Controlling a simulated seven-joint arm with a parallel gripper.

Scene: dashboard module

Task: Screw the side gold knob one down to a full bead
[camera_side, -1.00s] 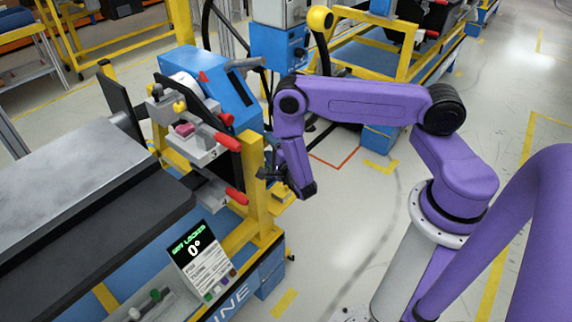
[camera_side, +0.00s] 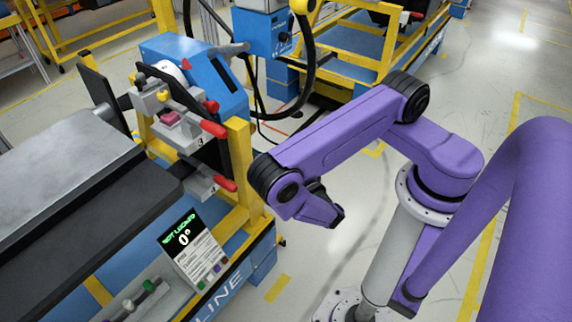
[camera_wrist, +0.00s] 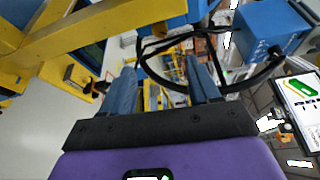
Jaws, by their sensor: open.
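A small gold knob (camera_side: 163,96) sits on the upper clamp of the grey fixture in the side view. Whether this is side knob one, and whether any bead shows on it, is too small to tell. My gripper (camera_side: 338,215) is to the right of the fixture and lower in the picture, clear of its yellow post and touching nothing. In the wrist view my gripper (camera_wrist: 162,80) has its two blue-grey fingers well apart, with nothing between them. The gold knob cannot be made out in the wrist view.
Red-handled clamps (camera_side: 214,129) stick out of the fixture, beside a yellow post (camera_side: 240,160). A display (camera_side: 188,250) below reads 0°. A blue machine (camera_side: 195,65) with hanging black cables (camera_side: 308,85) stands behind. Floor around my gripper is free.

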